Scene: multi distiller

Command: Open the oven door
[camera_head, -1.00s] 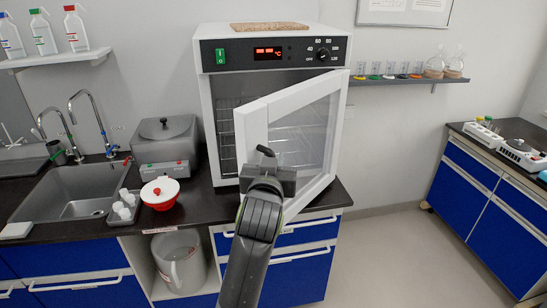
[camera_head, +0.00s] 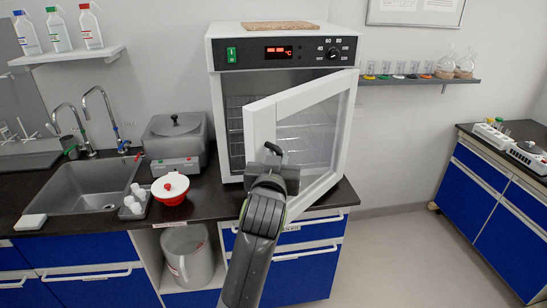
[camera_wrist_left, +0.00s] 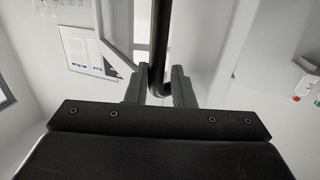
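The white oven (camera_head: 217,130) stands on the dark counter, with a red display and a dial at its top. Its framed glass door (camera_head: 262,122) is partly open, with its left edge swung out from the body and its right side at the oven's right edge. A black bar handle (camera_head: 273,149) shows at the door's lower left, partly hidden by my left gripper (camera_head: 270,172). In the left wrist view, the black handle (camera_wrist_left: 161,45) runs between the fingers of my left gripper (camera_wrist_left: 160,88), which look closed around it. My right gripper is out of view.
A red-and-white pot (camera_head: 170,190) and a grey lidded bath (camera_head: 176,141) stand left of the oven, beside the sink (camera_head: 88,188). A shelf with small glassware (camera_head: 410,80) is on the right wall. Open floor (camera_head: 400,260) lies to the right.

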